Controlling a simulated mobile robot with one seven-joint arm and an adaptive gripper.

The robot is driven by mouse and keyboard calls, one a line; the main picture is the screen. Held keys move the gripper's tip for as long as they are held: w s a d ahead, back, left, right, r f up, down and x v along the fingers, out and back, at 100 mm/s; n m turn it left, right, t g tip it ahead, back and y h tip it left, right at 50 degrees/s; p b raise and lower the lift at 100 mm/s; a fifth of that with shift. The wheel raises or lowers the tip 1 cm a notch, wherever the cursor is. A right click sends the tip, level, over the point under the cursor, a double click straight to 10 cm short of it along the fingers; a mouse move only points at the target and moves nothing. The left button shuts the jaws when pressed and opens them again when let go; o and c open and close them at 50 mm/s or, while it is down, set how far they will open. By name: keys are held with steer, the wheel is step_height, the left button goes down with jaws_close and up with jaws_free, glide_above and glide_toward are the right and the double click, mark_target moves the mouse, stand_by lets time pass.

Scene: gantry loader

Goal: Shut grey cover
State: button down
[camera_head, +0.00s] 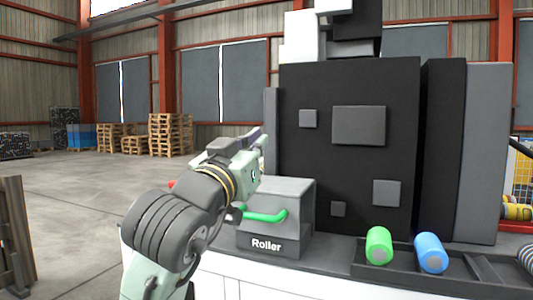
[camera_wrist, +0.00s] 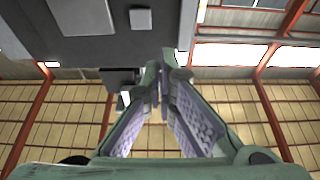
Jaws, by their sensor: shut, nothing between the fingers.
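A grey box marked "Roller" (camera_head: 275,220) with a green bar handle on its front stands on the white counter; its top looks closed, and I cannot tell whether it is the grey cover. A tall grey panel (camera_head: 483,150) stands upright at the right side of the black machine. A narrow grey strip (camera_head: 270,125) shows at the machine's left edge. My gripper (camera_head: 260,138) is raised above and behind the grey box, near that strip. In the wrist view my gripper (camera_wrist: 163,72) has its fingertips together and empty, below the dark machine face.
The black machine (camera_head: 350,150) with grey square plates fills the back of the counter. A green roller (camera_head: 378,246) and a blue roller (camera_head: 431,253) lie in a dark tray (camera_head: 362,268) at right. Open floor lies left, with wooden pallets (camera_head: 168,135) far off.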

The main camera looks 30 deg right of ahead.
mark_target(251, 216)
steer(key=f+t+h+b, duration=0.1)
steer(key=f+b, duration=0.2)
steer(key=f, duration=0.1)
steer(key=s+a+f+t+h+b, duration=0.1)
steer(key=f+h+b, duration=0.1)
steer(key=f+b, duration=0.2)
steer(key=a+f+t+h+b, duration=0.1)
steer(key=f+b, duration=0.3)
steer(key=shift+s+f+t+h, duration=0.15)
steer(key=shift+s+t+h, duration=0.15)
steer(key=shift+s+t, duration=0.1)
steer(key=shift+w+d+f+b, duration=0.1)
steer(key=shift+d+f+b, duration=0.05)
steer(key=shift+f+b, duration=0.75)
